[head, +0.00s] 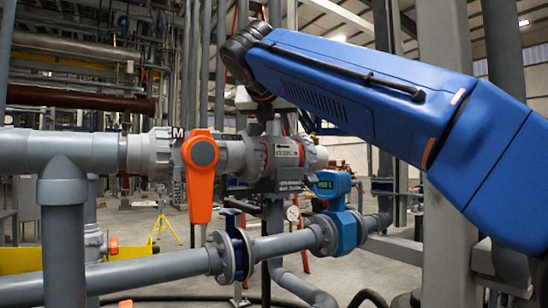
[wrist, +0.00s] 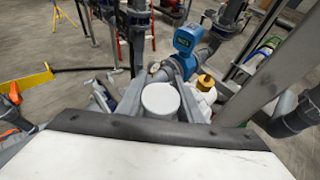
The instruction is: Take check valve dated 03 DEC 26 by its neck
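In the head view, a grey valve body (head: 287,152) with pale label plates sits in the upper pipe line, right of an orange lever handle (head: 202,180). I cannot read a date on any label, so I cannot tell which part is the check valve dated 03 DEC 26. My blue arm reaches in from the right, and its dark wrist end is above the valve body. In the wrist view, a pale round cap (wrist: 160,99) shows just beyond the white housing, with grey slanted parts on both sides. I cannot tell whether these are my gripper's fingers or whether they touch anything.
A blue meter (head: 333,186) with a display stands on the lower pipe; it also shows in the wrist view (wrist: 187,38). A blue flanged valve (head: 232,248) is left of it. A grey post (head: 447,170) stands at the right. A brass-coloured fitting (wrist: 205,82) is near the cap.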

